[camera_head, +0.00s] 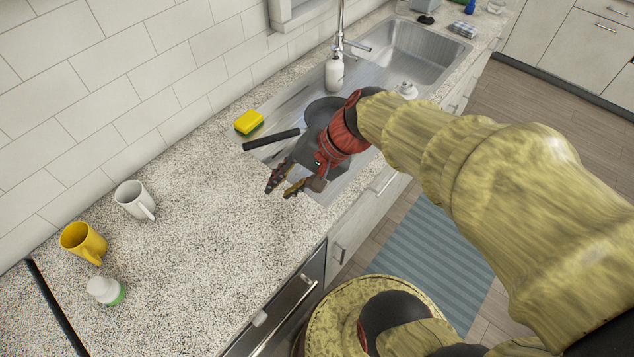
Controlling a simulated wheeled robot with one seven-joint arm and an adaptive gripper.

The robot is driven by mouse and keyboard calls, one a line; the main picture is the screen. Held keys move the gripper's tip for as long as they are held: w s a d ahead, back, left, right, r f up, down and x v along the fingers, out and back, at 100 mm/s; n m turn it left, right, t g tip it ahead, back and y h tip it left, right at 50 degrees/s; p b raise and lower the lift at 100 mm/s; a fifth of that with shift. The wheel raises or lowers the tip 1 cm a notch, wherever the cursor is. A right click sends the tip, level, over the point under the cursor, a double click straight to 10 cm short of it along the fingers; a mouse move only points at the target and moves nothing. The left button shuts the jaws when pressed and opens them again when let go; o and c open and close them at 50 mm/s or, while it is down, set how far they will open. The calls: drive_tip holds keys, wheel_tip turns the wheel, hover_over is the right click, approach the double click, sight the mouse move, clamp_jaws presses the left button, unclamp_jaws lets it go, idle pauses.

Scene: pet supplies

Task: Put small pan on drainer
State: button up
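A small dark pan (322,108) lies on the ribbed metal drainer (284,153) to the left of the sink basin. Its black handle (271,140) points left and reaches the drainer's left end. My wrist hides part of the pan's right side. My gripper (282,186) is in front of the pan, over the counter edge of the drainer, pointing down and left. Its two fingers are apart with nothing between them. The gripper appears clear of the handle, though its exact height is hard to tell.
A yellow and green sponge (248,122) lies behind the handle. A white soap bottle (334,72) stands by the tap (342,42). The middle counter (205,240) is clear.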

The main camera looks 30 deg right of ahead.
drive_tip(key=s+d+r+n+t+h, duration=0.1)
drive_tip(key=s+d+r+n+h, duration=0.2)
drive_tip(key=s+r+n+h, duration=0.2)
drive_tip(key=s+r+n, duration=0.2)
drive_tip(key=n, duration=0.1)
drive_tip(key=shift+s+d+n+h, duration=0.2)
drive_tip(key=shift+s+n+h, duration=0.1)
drive_tip(key=shift+s+n, duration=0.1)
idle(0.7)
